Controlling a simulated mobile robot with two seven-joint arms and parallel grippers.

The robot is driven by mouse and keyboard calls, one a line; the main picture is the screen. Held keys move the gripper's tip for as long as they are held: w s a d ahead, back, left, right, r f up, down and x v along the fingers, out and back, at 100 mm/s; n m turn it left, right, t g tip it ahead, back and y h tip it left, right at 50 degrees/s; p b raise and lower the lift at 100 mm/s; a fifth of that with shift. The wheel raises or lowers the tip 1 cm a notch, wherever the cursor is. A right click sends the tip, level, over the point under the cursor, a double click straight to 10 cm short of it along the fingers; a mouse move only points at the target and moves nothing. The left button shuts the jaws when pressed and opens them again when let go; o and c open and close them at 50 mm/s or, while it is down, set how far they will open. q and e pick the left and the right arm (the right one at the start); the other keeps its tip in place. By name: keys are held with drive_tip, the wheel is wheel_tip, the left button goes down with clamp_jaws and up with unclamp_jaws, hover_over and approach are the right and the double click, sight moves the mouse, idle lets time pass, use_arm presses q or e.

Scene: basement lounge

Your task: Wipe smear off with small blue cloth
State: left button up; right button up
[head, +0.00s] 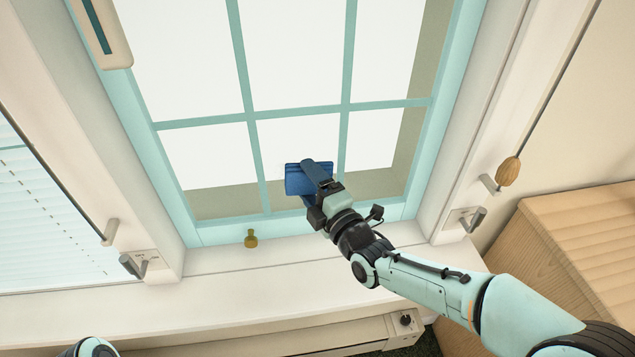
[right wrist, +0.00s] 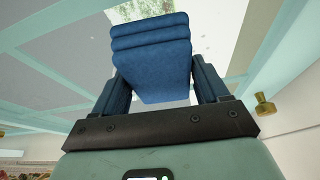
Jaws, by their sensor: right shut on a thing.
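The small blue cloth (head: 296,184) is folded in a thick pad and lies in front of a lower middle pane of the window (head: 245,85). My right gripper (head: 316,174) is shut on it. In the right wrist view the cloth (right wrist: 150,62) sits between the two blue fingers, its layered end pointing to the glass. I cannot tell whether it touches the pane. Faint grey specks (right wrist: 207,22) show on the bright pane beside the cloth; I cannot tell whether they are the smear. No clear smear shows in the head view. My left gripper is out of view.
A brass window knob (head: 251,239) stands on the lower frame left of my right gripper. A white sill (head: 220,287) runs below. A wooden cord pull (head: 509,170) hangs at right, above a wooden cabinet (head: 570,235). A blind (head: 40,215) covers the left window.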

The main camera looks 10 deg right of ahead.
sight(294, 187)
drive_tip(key=shift+a+p, duration=0.45)
drive_tip(key=shift+a, duration=1.25)
drive_tip(key=shift+a+r+p, duration=0.1)
drive_tip(key=shift+a+p, duration=0.65)
drive_tip(key=shift+a, duration=1)
drive_tip(key=shift+s+a, duration=0.1)
drive_tip(key=shift+s, duration=0.4)
drive_tip(key=shift+s+p, duration=0.8)
drive_tip(key=shift+s, duration=1.6)
drive_tip(key=shift+s+p, duration=0.45)
drive_tip(key=shift+s, duration=1.05)
